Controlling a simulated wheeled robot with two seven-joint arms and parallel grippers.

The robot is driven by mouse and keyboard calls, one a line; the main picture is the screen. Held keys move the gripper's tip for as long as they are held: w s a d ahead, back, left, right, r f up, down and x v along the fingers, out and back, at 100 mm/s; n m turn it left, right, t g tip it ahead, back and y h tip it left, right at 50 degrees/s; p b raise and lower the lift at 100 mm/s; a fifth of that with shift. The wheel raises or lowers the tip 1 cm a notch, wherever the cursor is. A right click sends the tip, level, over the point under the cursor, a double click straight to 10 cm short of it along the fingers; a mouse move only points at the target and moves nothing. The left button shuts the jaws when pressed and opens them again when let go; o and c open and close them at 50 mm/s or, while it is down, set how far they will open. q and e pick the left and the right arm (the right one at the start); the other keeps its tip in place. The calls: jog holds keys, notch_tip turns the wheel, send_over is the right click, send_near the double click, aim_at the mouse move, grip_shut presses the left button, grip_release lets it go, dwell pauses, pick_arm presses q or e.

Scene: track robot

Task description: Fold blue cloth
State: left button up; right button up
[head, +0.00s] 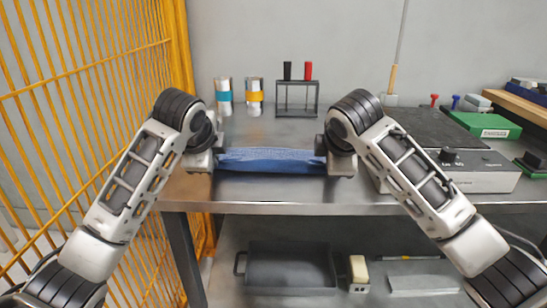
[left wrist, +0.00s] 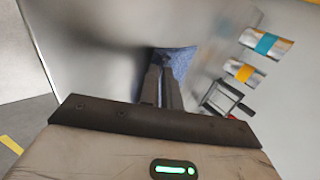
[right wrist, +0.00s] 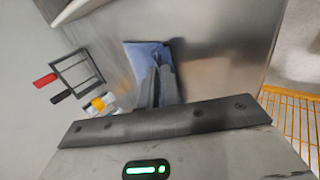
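The blue cloth (head: 270,160) stretches as a narrow band between my two grippers, near the front of the metal table. A dark strip shows under its front edge; I cannot tell whether it is lifted or lying flat. My left gripper (head: 214,159) is at its left end and my right gripper (head: 326,160) at its right end. In the left wrist view the fingers (left wrist: 164,75) are close together on the cloth (left wrist: 179,60). In the right wrist view the fingers (right wrist: 158,75) are also together on the cloth (right wrist: 147,52). The fingertips are partly hidden.
Two banded cans (head: 224,97) and a rack (head: 297,95) with black and red items stand behind the cloth. A grey device (head: 480,174) and a green box (head: 487,125) are at the right. Yellow fencing (head: 90,100) borders the left. A shelf below holds a dark tray (head: 290,268).

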pick_arm(q)
jog(key=o, duration=0.7)
pick_arm(e)
jog(key=o, duration=0.7)
pick_arm(q)
jog(key=shift+s+r, duration=0.1)
jog(key=shift+r, duration=0.25)
pick_arm(e)
jog(key=shift+s+r, duration=0.1)
jog(key=shift+r, duration=0.25)
pick_arm(q)
jog(key=v, duration=1)
jog(key=shift+w+r, duration=0.3)
jog(key=shift+r, duration=0.1)
pick_arm(e)
jog(key=v, duration=1)
jog(key=shift+w+r, duration=0.25)
jog(key=shift+r, duration=0.1)
jog(key=shift+d, duration=0.1)
